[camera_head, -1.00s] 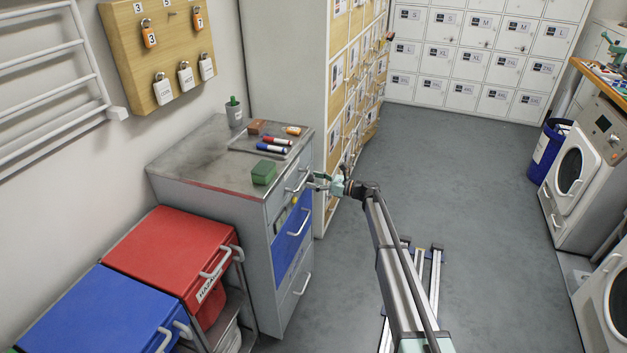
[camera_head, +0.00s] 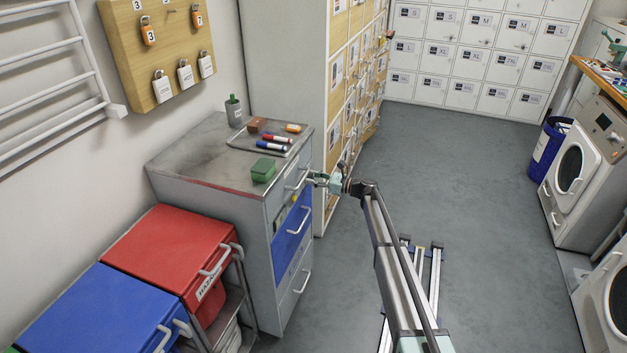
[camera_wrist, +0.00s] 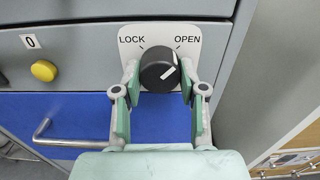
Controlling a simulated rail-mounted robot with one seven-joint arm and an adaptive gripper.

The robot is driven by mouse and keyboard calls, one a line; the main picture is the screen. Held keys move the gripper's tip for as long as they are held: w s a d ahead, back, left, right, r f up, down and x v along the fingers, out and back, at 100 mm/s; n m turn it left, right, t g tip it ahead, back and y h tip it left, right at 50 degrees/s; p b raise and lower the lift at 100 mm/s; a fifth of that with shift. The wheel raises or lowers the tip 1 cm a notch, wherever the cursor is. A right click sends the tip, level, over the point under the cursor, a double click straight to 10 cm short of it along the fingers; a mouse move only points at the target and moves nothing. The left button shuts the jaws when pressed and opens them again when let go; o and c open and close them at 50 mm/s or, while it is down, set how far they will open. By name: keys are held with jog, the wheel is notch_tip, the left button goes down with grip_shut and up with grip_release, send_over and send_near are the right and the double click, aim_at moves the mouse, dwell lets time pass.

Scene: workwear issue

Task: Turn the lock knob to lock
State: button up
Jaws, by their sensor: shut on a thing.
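The lock knob (camera_wrist: 158,70) is round and black with a white pointer mark. It sits on a white plate (camera_wrist: 128,45) marked LOCK at left and OPEN at right. The pointer tilts up and right, toward OPEN. My gripper (camera_wrist: 158,78) has one finger on each side of the knob and is shut on it in the wrist view. In the head view my gripper (camera_head: 314,179) is at the front of the grey cabinet (camera_head: 215,208), near its upper drawers; the knob is hidden there.
A yellow button (camera_wrist: 44,70) and a blue drawer (camera_wrist: 60,115) with a metal handle (camera_wrist: 45,135) are beside and below the knob. Markers and a green box (camera_head: 263,170) lie on the cabinet top. Wooden lockers (camera_head: 352,100) stand behind.

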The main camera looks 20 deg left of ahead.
jog(key=shift+f+n+b, duration=0.1)
jog(key=shift+n+b, duration=0.2)
jog(key=n+b, duration=0.8)
jog(key=b, duration=0.1)
jog(key=shift+f, duration=0.1)
jog(key=n+b, duration=0.5)
jog(key=b, duration=0.1)
jog(key=shift+w+n, duration=0.1)
jog(key=shift+n, duration=0.2)
jog(key=n+b, duration=0.3)
jog(key=shift+a+r, duration=0.1)
jog(key=shift+r, duration=0.2)
jog(key=shift+n, duration=0.3)
jog(key=o, duration=1.2)
jog(key=shift+c, duration=0.2)
